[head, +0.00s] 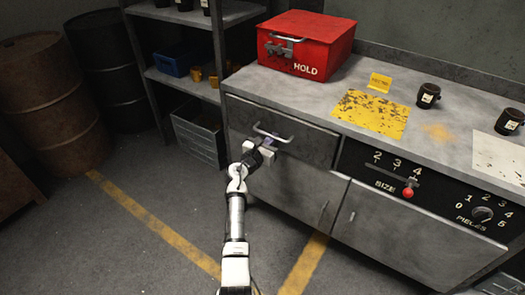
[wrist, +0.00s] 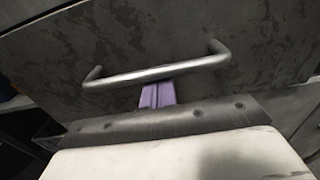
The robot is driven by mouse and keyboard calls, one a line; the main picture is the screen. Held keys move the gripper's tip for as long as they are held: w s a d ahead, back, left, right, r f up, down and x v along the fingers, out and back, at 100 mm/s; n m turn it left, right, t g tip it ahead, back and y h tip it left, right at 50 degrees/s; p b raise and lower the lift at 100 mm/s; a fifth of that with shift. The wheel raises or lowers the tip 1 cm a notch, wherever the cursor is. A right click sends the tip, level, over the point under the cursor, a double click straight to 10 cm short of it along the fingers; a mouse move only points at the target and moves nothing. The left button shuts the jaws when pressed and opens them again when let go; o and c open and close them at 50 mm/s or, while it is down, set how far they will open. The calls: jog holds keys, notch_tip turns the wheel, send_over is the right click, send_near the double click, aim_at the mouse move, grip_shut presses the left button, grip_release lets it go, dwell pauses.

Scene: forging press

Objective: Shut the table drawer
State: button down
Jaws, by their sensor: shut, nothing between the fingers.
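The table drawer (head: 310,143) is the grey front under the left part of the worktop, with a curved metal bar handle (head: 276,135). In the head view its front looks close to the cabinet face; I cannot tell how far out it stands. My gripper (head: 267,143) is in front of the drawer, just below the handle. In the wrist view, the purple fingers (wrist: 158,94) are shut together and empty, pointing at the drawer front (wrist: 120,40). Their tips meet the lower edge of the handle bar (wrist: 160,73) in the picture; whether they touch it is unclear.
A red-knobbed lever (head: 407,192) is right of the drawer. A shelf rack (head: 185,82) and barrels (head: 40,95) stand left. Floor before the drawer is clear.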

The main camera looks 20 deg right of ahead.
jog(key=shift+w+d+r, duration=0.3)
jog(key=shift+w+d, duration=0.5)
jog(key=shift+d, duration=0.05)
jog(key=shift+d+r, duration=0.1)
jog(key=shift+s, duration=0.1)
